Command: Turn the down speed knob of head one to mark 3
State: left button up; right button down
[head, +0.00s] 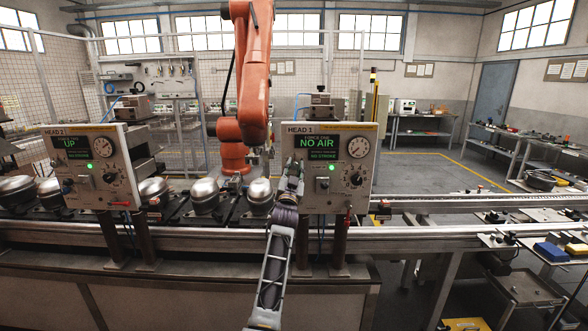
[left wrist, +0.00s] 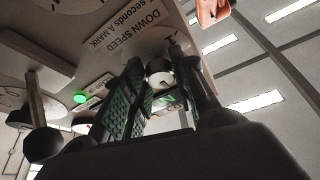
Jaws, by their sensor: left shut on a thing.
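The head 1 panel (head: 335,199) is a pale box with a dark display reading "NO AIR" in green. My left gripper (head: 293,170) is at the panel's left side in the head view and hides the down speed knob there. My left gripper (left wrist: 161,84) is shut on this knob, with a green-padded finger on either side. Its mark setting cannot be read. My right gripper is not in view.
The head 1 panel also carries a gauge (head: 358,147), a green lamp (head: 328,168) and a dark knob (head: 356,179). A similar head 2 panel (head: 92,187) stands at left. Metal domes (head: 205,194) sit along the line between them. An orange robot arm (head: 252,75) hangs behind.

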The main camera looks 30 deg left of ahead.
pick_arm(q)
jog(key=o, duration=1)
jog(key=shift+v, duration=6)
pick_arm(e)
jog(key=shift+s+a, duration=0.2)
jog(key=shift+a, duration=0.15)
